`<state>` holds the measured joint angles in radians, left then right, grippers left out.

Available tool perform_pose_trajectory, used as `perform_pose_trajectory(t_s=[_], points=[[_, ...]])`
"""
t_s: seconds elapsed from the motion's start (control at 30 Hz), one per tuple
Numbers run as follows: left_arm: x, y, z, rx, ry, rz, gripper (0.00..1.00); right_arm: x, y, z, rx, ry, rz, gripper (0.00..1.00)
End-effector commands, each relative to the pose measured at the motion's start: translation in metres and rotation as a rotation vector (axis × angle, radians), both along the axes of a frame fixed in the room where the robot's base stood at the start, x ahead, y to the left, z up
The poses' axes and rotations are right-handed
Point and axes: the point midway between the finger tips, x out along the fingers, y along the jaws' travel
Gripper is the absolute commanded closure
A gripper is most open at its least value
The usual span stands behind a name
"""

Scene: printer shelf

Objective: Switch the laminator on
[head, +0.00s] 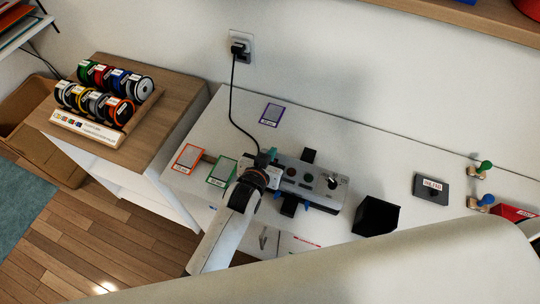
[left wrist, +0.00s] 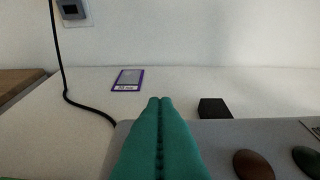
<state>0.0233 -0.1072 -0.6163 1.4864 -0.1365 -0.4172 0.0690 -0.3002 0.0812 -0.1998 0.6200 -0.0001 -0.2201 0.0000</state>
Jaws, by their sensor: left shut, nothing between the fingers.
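The laminator (head: 318,172) is a grey box on the white worktop, with a dark red button (head: 291,171), a green button (head: 308,178) and a black knob (head: 332,182) on top. In the left wrist view its grey top (left wrist: 225,135) fills the lower right, with the red button (left wrist: 253,165) and dark green button (left wrist: 305,160) at the bottom edge. My left gripper (head: 267,155) has teal fingers, shut and empty, at the laminator's left end. They also show in the left wrist view (left wrist: 160,102), left of the buttons; contact cannot be told. My right gripper is out of view.
A black cable (head: 232,100) runs from the wall socket (head: 240,47) down to the laminator's left end. Framed cards in orange (head: 188,157), green (head: 222,171) and purple (head: 272,114) lie nearby. A black open bin (head: 376,216) stands to the right. Colored spools sit on the left cabinet.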

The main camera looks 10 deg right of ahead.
Motion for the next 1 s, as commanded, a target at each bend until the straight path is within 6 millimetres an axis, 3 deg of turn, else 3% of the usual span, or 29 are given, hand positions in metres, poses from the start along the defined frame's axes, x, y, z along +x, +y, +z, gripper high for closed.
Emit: perform_pose_trajectory(t_s=[0.33,0.8,1.0], points=[[-0.008,0.006,0.004,0.001,-0.001,0.001,1.00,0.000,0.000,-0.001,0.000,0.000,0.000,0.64],[-0.076,0.051,0.039,0.001,0.001,0.000,1.00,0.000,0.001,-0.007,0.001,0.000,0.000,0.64],[-0.089,0.060,0.048,0.000,0.000,0.000,1.00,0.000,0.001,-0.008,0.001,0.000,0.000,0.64]])
